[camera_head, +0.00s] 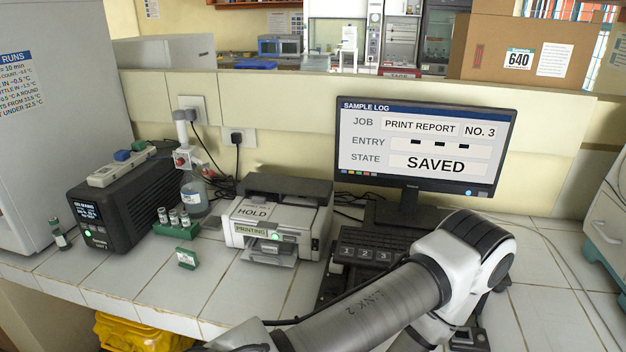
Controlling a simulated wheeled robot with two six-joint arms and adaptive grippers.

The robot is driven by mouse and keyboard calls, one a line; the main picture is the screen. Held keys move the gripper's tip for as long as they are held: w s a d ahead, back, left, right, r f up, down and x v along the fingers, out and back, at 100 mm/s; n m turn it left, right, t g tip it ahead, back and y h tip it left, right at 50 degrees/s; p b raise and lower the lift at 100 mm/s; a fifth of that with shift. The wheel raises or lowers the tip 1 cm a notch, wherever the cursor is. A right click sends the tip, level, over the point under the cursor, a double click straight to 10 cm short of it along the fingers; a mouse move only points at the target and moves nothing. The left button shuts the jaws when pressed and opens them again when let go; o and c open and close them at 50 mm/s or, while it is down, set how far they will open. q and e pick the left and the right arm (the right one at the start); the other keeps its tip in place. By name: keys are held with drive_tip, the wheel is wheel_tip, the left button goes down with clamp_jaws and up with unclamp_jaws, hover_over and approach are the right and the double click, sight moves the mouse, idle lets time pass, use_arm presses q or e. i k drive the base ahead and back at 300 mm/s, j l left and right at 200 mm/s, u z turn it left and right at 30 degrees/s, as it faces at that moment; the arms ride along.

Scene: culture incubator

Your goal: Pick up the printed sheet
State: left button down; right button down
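The printer (281,217) stands on the tiled bench left of the monitor. Its small display reads PRINTING, with a green light beside it. A label reading HOLD lies on its top. The output tray (270,253) sticks out at the front, and I cannot make out a printed sheet in it for sure. Neither of my grippers shows in this view.
The monitor (424,147) reads PRINT REPORT NO. 3, state SAVED. A keyboard (375,246) lies in front, partly hidden. Bench before the printer is clear.

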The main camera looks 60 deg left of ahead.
sight(258, 209)
drive_tip(key=u, duration=1.7)
